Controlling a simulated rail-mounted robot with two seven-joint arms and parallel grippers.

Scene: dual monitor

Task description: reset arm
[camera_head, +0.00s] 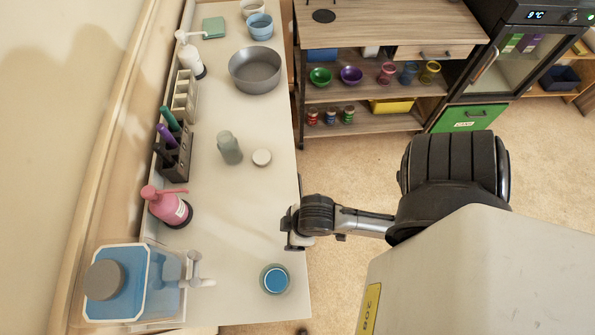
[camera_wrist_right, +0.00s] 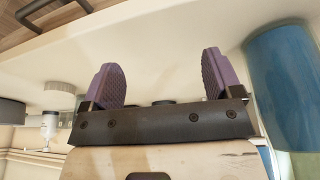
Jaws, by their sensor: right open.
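My right gripper (camera_head: 289,226) is at the right edge of the long white table (camera_head: 245,205), at the end of the arm that reaches in from the right. In the right wrist view the same gripper (camera_wrist_right: 162,80) shows two purple ridged finger pads spread wide apart, with nothing between them. A blue-topped cup (camera_head: 275,280) stands on the table just below the gripper in the head view. A large blue cylindrical thing (camera_wrist_right: 288,85) shows close by on the right of the wrist view. My left gripper is out of view.
On the table stand a grey bottle (camera_head: 229,148), a white round lid (camera_head: 262,157), a grey bowl (camera_head: 255,70), a pink pump bottle (camera_head: 169,208) and a blue-and-clear dispenser (camera_head: 118,283). The table's middle is mostly clear.

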